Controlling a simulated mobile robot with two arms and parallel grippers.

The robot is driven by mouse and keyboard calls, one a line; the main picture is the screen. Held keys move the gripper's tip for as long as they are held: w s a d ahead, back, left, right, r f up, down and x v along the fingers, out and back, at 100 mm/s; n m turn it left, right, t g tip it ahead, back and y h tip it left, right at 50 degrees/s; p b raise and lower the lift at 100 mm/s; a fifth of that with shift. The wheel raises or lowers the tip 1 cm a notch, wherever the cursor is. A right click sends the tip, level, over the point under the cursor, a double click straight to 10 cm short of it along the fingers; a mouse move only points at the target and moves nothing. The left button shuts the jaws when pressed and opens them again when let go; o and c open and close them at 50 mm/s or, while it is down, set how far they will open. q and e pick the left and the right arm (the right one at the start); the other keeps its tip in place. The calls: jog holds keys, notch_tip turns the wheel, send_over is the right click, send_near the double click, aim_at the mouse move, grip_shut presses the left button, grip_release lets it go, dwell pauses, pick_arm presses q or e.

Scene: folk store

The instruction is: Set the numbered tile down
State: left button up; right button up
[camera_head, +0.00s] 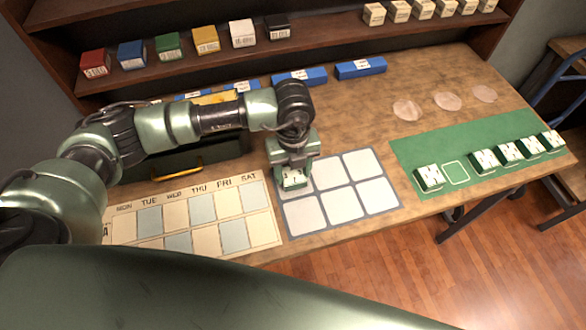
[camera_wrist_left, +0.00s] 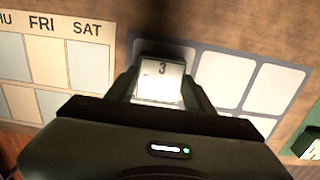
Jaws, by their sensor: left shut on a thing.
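My left gripper (camera_head: 293,178) is shut on a numbered tile (camera_head: 294,181) with a pale face and green side. The tile also shows between the fingers in the left wrist view (camera_wrist_left: 161,80), with the number 3 on it. The gripper holds the tile over the left column of the grey mat with white squares (camera_head: 341,185), near its top left cell. Whether the tile touches the mat cannot be told. The gripper hides part of that cell. My right gripper is not in view.
A weekday calendar board (camera_head: 228,206) lies left of the mat. A green mat (camera_head: 415,150) with several tiles and one empty outline lies to the right. Colored boxes (camera_head: 169,46) stand on the back shelf. Blue blocks (camera_head: 360,68) and round pale discs (camera_head: 407,109) lie behind.

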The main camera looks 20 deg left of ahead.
pick_arm(q)
jog(key=shift+f, duration=0.2)
jog(key=shift+f, duration=0.1)
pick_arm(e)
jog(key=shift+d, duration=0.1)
pick_arm(q)
jog(key=shift+f, duration=0.15)
jog(key=o, duration=1.4)
jog(key=shift+o, duration=0.5)
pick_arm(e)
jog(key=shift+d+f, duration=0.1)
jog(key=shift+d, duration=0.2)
